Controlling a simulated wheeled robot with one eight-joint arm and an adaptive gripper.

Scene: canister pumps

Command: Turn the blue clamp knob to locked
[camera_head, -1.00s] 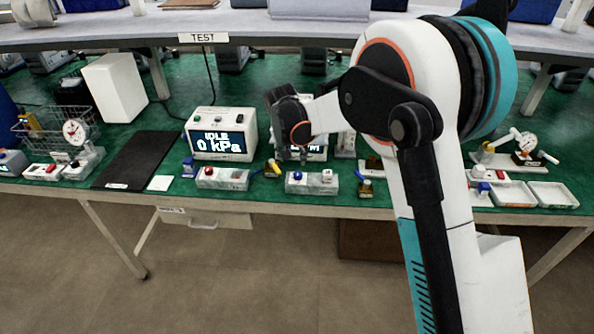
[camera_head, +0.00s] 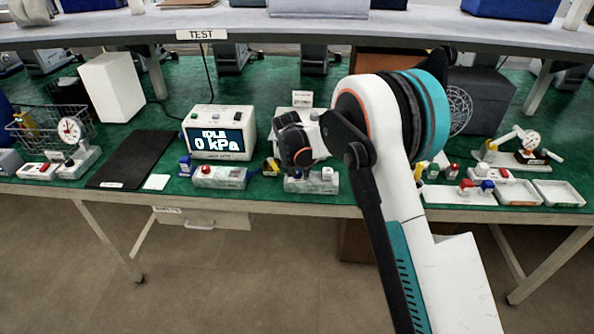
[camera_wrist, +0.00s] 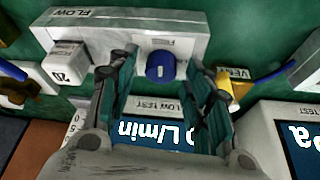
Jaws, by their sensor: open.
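The blue knob (camera_wrist: 160,66) stands on a grey block marked FLOW (camera_wrist: 120,30) in the wrist view. It is between the two fingertips of my gripper (camera_wrist: 163,60), with a visible gap on each side. My gripper is open and seems to hold nothing. In the head view, my gripper (camera_head: 298,165) hangs over the left part of the grey block (camera_head: 318,184) and hides the blue knob. The wrist view is too small to tell the knob's turn mark.
A white cube marked 20 (camera_wrist: 67,64) sits on the same block. A display box (camera_head: 222,136) reading IDLE 0 kPa stands to the left, behind a block with a red knob (camera_head: 207,170).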

